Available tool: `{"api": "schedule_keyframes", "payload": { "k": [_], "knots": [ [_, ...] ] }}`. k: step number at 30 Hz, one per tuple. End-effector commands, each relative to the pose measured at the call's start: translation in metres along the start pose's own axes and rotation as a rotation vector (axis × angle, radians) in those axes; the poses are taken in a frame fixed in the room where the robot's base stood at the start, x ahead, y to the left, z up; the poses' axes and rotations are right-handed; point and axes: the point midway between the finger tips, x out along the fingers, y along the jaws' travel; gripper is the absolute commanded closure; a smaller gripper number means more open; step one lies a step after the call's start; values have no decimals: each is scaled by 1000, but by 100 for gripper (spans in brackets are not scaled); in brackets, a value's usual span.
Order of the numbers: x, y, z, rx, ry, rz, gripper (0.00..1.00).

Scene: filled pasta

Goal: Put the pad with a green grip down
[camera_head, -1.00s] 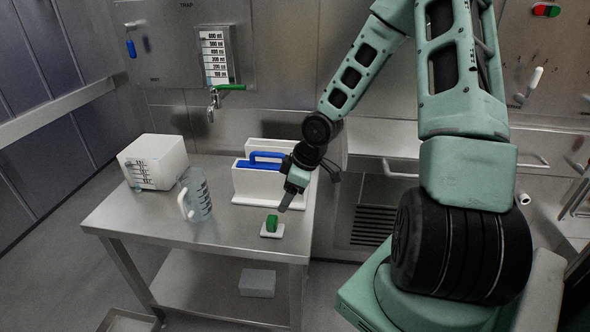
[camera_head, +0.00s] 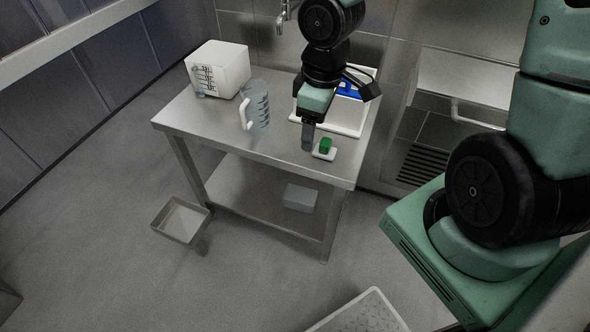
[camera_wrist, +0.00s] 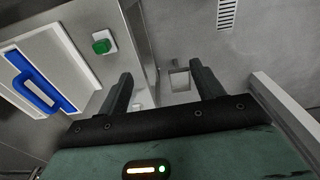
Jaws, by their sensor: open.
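The pad with a green grip (camera_head: 325,149) is a small white plate with a green block on top. It lies flat on the steel table (camera_head: 222,132), near the front right edge. It also shows in the wrist view (camera_wrist: 102,43), left of my fingers and not between them. My gripper (camera_head: 308,140) is open and empty, pointing down just left of the pad in the head view. In the wrist view my gripper (camera_wrist: 164,84) has its two fingers spread, with floor and table edge behind them. Whether a finger touches the pad, I cannot tell.
A white holder (camera_head: 349,126) with a blue-handled item (camera_head: 349,88) stands behind my gripper. A clear jug (camera_head: 258,112) and a white measuring box (camera_head: 222,66) stand on the table's left. A grey box (camera_head: 299,197) is on the lower shelf. A tray (camera_head: 181,221) is below, at left.

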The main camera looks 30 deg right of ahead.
Motion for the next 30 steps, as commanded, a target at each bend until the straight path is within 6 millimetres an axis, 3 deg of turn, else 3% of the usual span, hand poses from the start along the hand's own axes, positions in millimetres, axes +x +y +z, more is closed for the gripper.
{"api": "schedule_keyframes", "payload": {
  "k": [1, 9, 15, 20, 30],
  "knots": [
    [-9, -21, -4, -13, -12, 12, 33],
    [-48, -123, 0, 5, -36, 14, 33],
    [-67, -173, 15, 17, -33, -19, 33],
    [-72, -187, 21, 21, -34, -34, 33],
    [-72, -187, 22, 22, -34, -35, 33]
  ]
}}
